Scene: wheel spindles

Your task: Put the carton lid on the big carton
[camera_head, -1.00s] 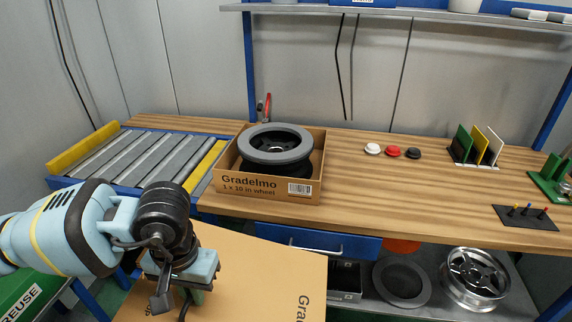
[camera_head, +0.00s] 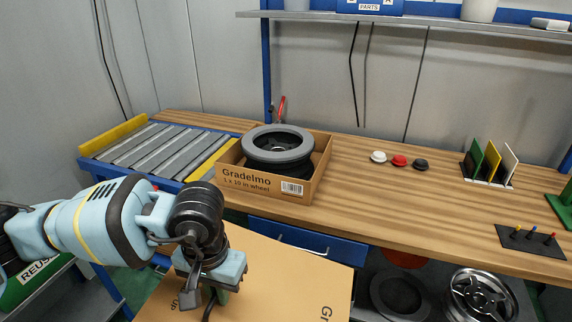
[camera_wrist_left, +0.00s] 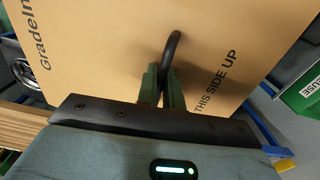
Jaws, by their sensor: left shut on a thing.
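The big carton (camera_head: 262,188), an open brown box marked "Gradelmo", stands on the wooden bench with a wheel (camera_head: 277,146) in it. The carton lid (camera_head: 282,268) is a flat brown panel hanging in front of the bench, below the carton's level. My left gripper (camera_head: 212,296) is over the lid. In the left wrist view my left gripper (camera_wrist_left: 164,88) is shut on the dark curved handle (camera_wrist_left: 170,55) of the lid, which reads "THIS SIDE UP". My right gripper is not in view.
A roller conveyor (camera_head: 165,148) adjoins the bench (camera_head: 400,190) at the left. White, red and black caps (camera_head: 399,161) lie right of the carton. Upright coloured plates (camera_head: 490,163) and a black peg board (camera_head: 530,240) stand further right. A shelf (camera_head: 420,18) spans the back.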

